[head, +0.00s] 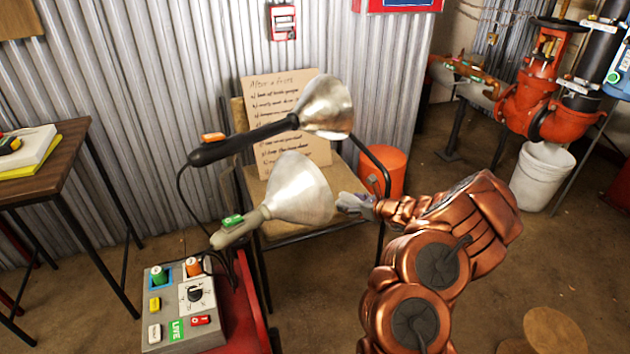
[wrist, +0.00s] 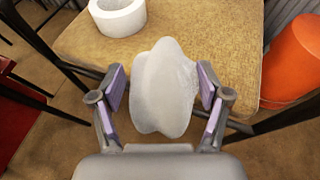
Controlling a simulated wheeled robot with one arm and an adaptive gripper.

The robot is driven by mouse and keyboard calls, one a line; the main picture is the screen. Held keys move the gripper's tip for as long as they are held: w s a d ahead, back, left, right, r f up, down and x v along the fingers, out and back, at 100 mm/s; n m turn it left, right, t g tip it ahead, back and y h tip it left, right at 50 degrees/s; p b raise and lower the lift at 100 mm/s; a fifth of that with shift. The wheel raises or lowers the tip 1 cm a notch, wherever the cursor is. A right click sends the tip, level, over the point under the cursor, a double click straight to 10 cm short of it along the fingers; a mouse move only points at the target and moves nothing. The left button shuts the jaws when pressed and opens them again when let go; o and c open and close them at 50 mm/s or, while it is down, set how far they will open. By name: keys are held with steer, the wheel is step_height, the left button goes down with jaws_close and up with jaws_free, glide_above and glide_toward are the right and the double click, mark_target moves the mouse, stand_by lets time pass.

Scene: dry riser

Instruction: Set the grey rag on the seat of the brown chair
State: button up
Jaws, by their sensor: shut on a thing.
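The brown chair (head: 345,182) stands against the corrugated wall in the head view, partly hidden by two lamp-like metal cones. Its tan seat (wrist: 225,42) fills the top of the wrist view. My gripper (wrist: 162,88) is shut on the pale grey rag (wrist: 165,85), which bulges up between the purple-padded fingers. The rag overlaps the front edge of the seat in the wrist view; I cannot tell whether it touches the seat. In the head view my gripper (head: 355,204) is at the seat's right front, and the rag is hidden behind the lower cone.
A white ring-shaped roll (wrist: 122,26) sits on the seat, left of the rag. A cardboard sign (head: 280,88) leans at the chair back. Two metal cones (head: 300,190) stand in front. A control box (head: 185,310) lies front left.

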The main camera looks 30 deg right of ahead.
steer(key=b, duration=0.2)
glide_above(339, 193)
steer(key=s, duration=0.2)
steer(key=shift+w+a+f, duration=0.1)
steer(key=shift+a+f, duration=0.05)
steer(key=shift+f, duration=0.55)
steer(key=shift+w+d, duration=0.25)
steer(key=shift+w, duration=0.65)
steer(key=shift+f+b, duration=0.75)
steer(key=shift+f, duration=0.95)
steer(key=shift+f, duration=0.15)
steer(key=o, duration=1.1)
